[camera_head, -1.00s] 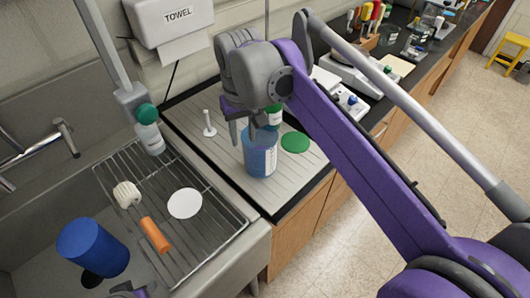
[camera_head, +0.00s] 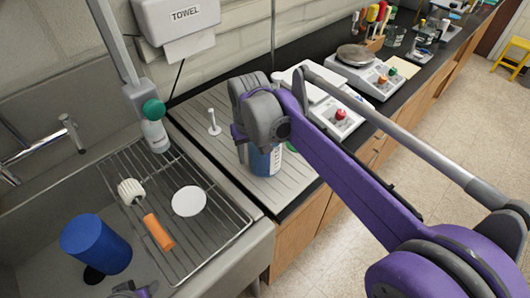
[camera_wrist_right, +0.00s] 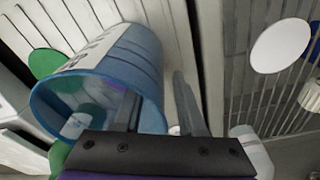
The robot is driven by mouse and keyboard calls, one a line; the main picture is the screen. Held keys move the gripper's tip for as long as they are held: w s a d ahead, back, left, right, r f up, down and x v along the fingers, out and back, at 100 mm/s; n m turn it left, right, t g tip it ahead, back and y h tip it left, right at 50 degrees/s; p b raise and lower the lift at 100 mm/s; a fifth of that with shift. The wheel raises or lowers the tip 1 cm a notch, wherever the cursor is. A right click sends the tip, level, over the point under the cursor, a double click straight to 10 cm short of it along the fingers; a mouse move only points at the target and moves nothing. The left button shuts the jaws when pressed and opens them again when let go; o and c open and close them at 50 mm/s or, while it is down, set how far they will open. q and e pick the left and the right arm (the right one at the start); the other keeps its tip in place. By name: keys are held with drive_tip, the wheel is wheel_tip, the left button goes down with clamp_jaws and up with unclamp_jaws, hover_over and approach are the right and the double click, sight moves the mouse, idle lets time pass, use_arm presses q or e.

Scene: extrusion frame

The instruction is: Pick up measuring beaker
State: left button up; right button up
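The measuring beaker (camera_head: 265,161), a translucent blue cup with markings, stands on the grey ribbed drainboard (camera_head: 222,148). My right gripper (camera_head: 248,148) is above it and hides its top in the head view. In the right wrist view the beaker (camera_wrist_right: 125,55) has its open mouth toward the camera. The right gripper's fingers (camera_wrist_right: 158,105) are apart there, one appearing inside the rim and one outside, with the beaker's wall between them. Contact cannot be told. Part of my left gripper (camera_head: 135,291) shows at the bottom edge; its fingers are not clear.
A drying rack (camera_head: 215,243) over the sink holds a white disc (camera_head: 189,201), an orange cylinder (camera_head: 158,233) and a white ribbed piece (camera_head: 131,191). A blue cylinder (camera_head: 95,244) is in the sink. A white peg (camera_head: 214,123) and balances (camera_head: 362,72) stand nearby.

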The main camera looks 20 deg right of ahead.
clamp_jaws()
idle(1.3)
